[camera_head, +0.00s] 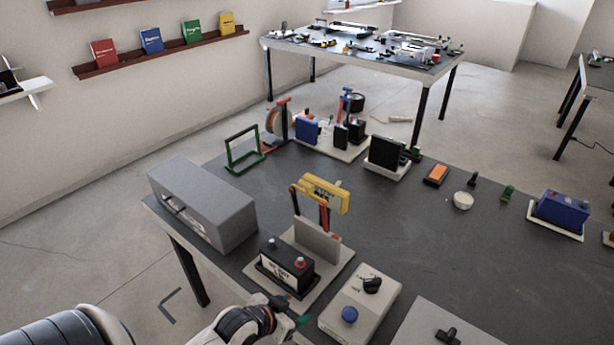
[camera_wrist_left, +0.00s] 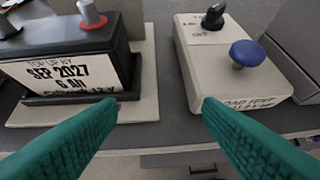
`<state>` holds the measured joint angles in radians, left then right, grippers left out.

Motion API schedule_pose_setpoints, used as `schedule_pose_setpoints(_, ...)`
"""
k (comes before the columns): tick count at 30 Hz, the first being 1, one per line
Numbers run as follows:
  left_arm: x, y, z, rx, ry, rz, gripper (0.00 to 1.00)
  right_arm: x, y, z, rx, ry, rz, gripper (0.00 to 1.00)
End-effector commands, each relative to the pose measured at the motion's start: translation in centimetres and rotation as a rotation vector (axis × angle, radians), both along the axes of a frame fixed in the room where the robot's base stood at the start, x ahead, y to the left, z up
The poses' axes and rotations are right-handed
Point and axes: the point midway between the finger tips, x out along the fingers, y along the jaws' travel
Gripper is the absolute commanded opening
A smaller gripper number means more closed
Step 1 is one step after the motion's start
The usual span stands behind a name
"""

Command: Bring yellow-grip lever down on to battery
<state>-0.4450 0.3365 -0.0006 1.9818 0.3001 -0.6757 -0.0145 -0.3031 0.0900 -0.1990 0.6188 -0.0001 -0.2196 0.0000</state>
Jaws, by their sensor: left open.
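The yellow-grip lever (camera_head: 324,191) stands raised on a grey upright plate with red arms, above and behind the battery in the head view. The black battery (camera_head: 285,264), with a red-capped terminal, sits on a pale base plate. It also shows at the left of the left wrist view (camera_wrist_left: 62,68), with a white label. My left gripper (camera_head: 300,318) is at the near table edge, in front of the battery and the switch box. In the left wrist view its green fingers (camera_wrist_left: 160,110) are spread and empty. The lever is not in the wrist view. My right gripper is not in view.
A pale switch box (camera_head: 358,305) with a blue button and black knob stands right of the battery. A grey metal box (camera_head: 203,203) stands to the left. A green frame (camera_head: 244,150) and other devices stand farther back.

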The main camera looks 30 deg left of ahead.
Motion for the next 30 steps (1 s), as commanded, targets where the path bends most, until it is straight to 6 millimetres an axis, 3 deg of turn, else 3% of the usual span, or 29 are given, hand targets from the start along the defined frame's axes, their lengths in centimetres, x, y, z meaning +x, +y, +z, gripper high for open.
schedule_pose_setpoints(1, 1.7, 1.5, 2.5, -0.006, -0.087, 0.003, 0.60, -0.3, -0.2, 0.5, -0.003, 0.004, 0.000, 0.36)
schedule_pose_setpoints(6, 6.3, 6.1, 10.9, -0.049, -0.406, 0.025, 0.60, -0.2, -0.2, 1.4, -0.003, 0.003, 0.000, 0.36)
schedule_pose_setpoints(9, 7.9, 8.3, 15.6, -0.070, -0.564, 0.039, 0.60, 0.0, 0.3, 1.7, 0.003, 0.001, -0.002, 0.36)
schedule_pose_setpoints(12, 8.7, 9.7, 18.7, -0.085, -0.669, 0.048, 0.60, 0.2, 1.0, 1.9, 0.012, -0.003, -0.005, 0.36)
schedule_pose_setpoints(15, 9.1, 10.4, 20.1, -0.091, -0.718, 0.054, 0.60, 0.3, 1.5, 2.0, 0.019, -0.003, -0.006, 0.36)
schedule_pose_setpoints(20, 10.5, 10.4, 20.5, -0.095, -0.730, 0.056, 0.60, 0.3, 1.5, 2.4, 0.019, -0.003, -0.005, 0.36)
schedule_pose_setpoints(30, 16.4, 9.9, 20.5, -0.095, -0.728, 0.056, 0.60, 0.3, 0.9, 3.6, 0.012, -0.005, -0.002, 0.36)
